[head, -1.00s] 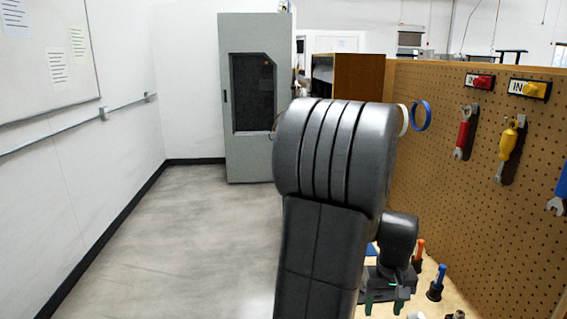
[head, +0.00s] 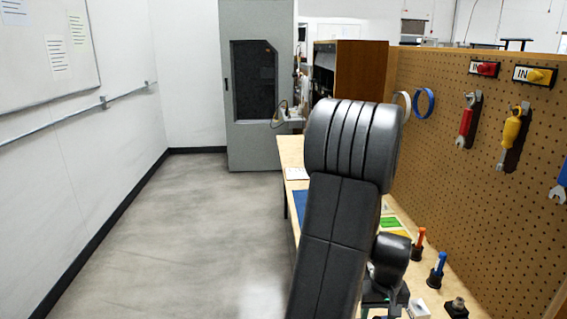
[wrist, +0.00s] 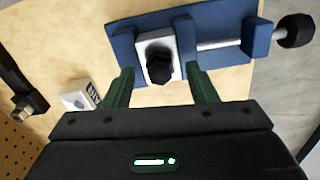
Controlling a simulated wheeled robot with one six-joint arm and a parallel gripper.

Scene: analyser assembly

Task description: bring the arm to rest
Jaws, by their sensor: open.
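My gripper (wrist: 162,72) is open in the wrist view, its two green fingers spread apart. Beyond the fingers is a blue vise-like fixture (wrist: 213,32) on the wooden bench, with a pale block and a black hex-headed part (wrist: 158,66) that shows between the fingertips. I see no contact between the fingers and this part. In the head view my dark arm rises in front of the bench and bends down at its right. My gripper is only partly visible there, at the bottom edge.
The bench (head: 291,152) runs along a pegboard (head: 460,130) with hanging wrenches. An orange-topped tool (head: 419,242), a blue-handled tool (head: 437,270) and a small dark fitting (head: 457,308) stand on it. A grey cabinet (head: 251,150) stands at the back. The floor (head: 170,240) at left is clear.

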